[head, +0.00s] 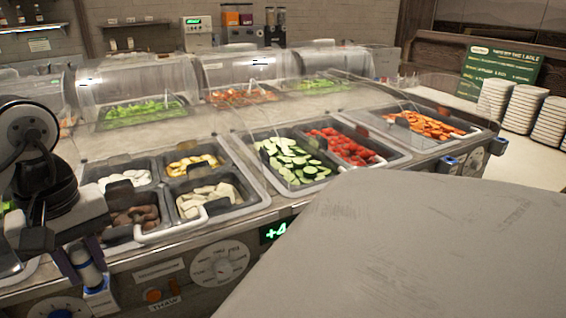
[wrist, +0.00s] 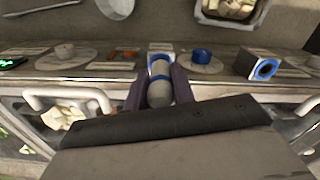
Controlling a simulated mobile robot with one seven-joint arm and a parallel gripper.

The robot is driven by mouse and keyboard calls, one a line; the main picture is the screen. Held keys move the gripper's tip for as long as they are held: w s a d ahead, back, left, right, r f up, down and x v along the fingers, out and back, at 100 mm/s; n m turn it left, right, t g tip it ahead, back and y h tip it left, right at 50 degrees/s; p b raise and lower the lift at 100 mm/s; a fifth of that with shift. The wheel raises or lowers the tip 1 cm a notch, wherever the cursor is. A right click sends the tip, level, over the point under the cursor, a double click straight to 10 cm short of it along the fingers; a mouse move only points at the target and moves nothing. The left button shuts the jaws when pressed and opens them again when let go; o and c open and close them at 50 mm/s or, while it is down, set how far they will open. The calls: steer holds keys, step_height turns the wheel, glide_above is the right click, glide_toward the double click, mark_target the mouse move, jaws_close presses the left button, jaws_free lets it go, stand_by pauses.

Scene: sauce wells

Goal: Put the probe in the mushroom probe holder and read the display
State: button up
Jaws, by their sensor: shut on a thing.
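My gripper (head: 82,258) is at the lower left of the head view, in front of the counter's front panel. Its two purple fingers are shut on the probe (head: 90,274), a grey cylinder with a blue band. In the wrist view the probe (wrist: 160,92) sits between the fingers, its end close to a blue-and-white fitting on the panel. I cannot tell whether the probe is inside that fitting or only in front of it. A green-lit display (head: 275,229) shows "+4" at its visible part; the grey surface cuts off the rest.
A blue-ringed block (wrist: 265,68) and a blue knob (wrist: 202,56) are on the panel near the probe. A white handle (head: 172,229) sticks out beside the food wells. A large grey surface (head: 400,250) fills the lower right. A dial (head: 220,262) is on the panel.

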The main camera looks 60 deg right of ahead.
steer(key=shift+r, duration=0.15)
steer(key=shift+r+p, duration=3.65)
steer(key=shift+p, duration=0.5)
steer(key=shift+f, duration=0.1)
